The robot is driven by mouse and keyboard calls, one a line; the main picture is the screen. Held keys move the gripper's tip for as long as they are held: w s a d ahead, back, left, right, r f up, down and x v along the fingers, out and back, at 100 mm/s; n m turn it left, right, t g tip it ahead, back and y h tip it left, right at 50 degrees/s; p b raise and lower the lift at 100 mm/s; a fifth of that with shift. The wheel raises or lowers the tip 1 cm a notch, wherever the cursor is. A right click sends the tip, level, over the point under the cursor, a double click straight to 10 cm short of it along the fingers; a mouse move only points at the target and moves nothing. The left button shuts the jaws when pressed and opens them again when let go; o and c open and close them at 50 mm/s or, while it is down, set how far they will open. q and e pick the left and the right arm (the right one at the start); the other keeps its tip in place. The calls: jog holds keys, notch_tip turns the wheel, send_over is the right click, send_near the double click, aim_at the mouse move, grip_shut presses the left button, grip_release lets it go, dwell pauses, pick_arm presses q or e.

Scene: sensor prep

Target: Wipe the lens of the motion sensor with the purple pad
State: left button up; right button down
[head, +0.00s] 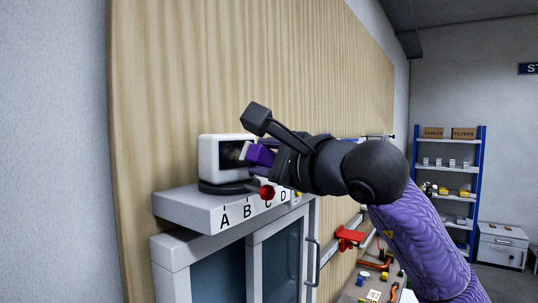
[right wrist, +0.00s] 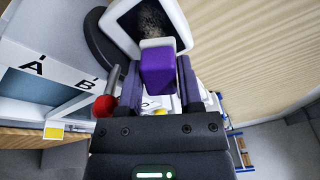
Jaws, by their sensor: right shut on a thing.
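The motion sensor (head: 208,158) is a white box with rounded edges on a dark round base, standing on a ledge in the head view. Its dark, recessed lens face shows in the right wrist view, with a greyish, dusty-looking patch (right wrist: 150,18). My right gripper (head: 270,157) is shut on the purple pad (head: 261,154), which also shows between the fingers in the right wrist view (right wrist: 158,70). The pad's pale front end is at the sensor's open face, by the lens. I cannot tell whether it touches. My left gripper is not in view.
The ledge (head: 182,207) carries the letters A, B, C and D above a glazed cabinet (head: 275,262). A red knob (head: 267,192) sits close below the gripper. A wood panel (head: 190,70) rises behind the sensor. A blue shelf rack (head: 480,165) stands far right.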

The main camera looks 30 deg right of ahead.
jog(key=shift+w+a+p, duration=0.15)
jog(key=shift+w+p, duration=0.3)
jog(key=shift+w, duration=0.5)
dwell(0.4)
